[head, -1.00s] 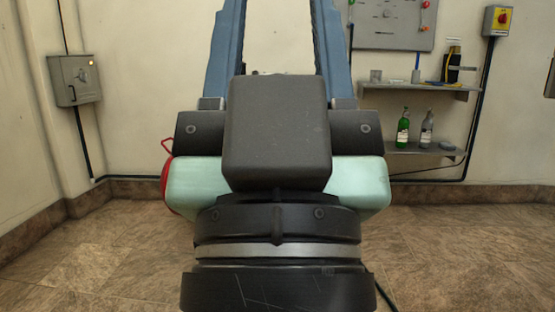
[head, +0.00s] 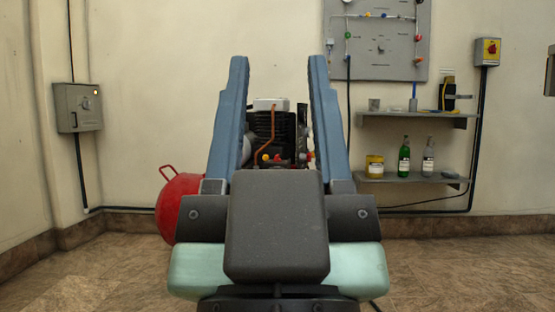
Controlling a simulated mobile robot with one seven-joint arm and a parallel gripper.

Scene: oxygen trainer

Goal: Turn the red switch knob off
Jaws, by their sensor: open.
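A red tank (head: 178,208) and a compressor motor (head: 271,137) stand behind my gripper. A panel with valves (head: 380,60) hangs on the wall. Shelves (head: 415,179) with bottles are below it. A grey box (head: 79,107) is at the left. Floor at the right is clear.

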